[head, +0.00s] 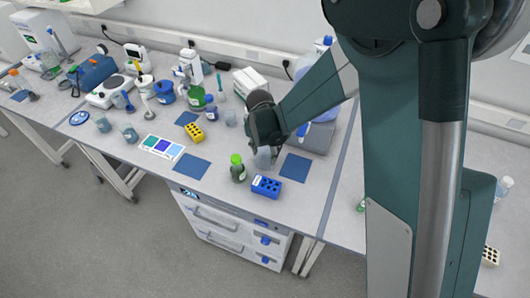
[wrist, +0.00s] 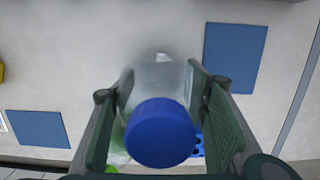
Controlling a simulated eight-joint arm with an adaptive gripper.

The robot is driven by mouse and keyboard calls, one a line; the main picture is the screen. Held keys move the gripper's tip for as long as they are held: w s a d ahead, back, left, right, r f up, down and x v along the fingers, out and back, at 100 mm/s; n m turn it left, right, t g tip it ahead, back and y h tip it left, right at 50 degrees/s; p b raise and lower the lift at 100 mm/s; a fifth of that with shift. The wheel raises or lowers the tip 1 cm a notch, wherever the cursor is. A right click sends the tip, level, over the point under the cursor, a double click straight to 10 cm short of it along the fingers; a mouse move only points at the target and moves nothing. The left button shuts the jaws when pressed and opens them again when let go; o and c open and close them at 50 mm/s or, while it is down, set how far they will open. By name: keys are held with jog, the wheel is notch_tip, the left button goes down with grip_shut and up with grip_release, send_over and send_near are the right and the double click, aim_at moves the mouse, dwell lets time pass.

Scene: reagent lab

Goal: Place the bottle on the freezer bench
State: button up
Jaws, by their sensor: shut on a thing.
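My gripper (head: 264,146) is over the front part of the middle bench (head: 222,178). In the wrist view its two fingers (wrist: 160,90) are closed around a clear bottle (wrist: 158,82) with a blue cap (wrist: 160,132), the cap toward the camera. The held bottle (head: 262,160) shows only partly in the head view, under the gripper, between a green-capped bottle and a blue mat. I cannot tell whether its base touches the bench. A drawer unit (head: 230,232) stands under this bench; no label shows which bench is the freezer bench.
A green-capped bottle (head: 237,170) and a blue tube rack (head: 266,187) stand close by. Blue mats (head: 296,167) (head: 191,167), a yellow rack (head: 192,133) and a color card (head: 161,147) lie around. A grey device (head: 312,135) stands behind. Bottles and instruments crowd the back left.

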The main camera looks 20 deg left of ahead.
jog(key=shift+f, duration=0.15)
jog(key=o, duration=0.9)
jog(key=shift+s+r, duration=0.3)
jog(key=shift+r, duration=1.75)
jog(key=shift+s+r, duration=0.3)
jog(key=shift+r, duration=1.7)
jog(key=shift+s+r, duration=0.3)
jog(key=shift+r, duration=1.75)
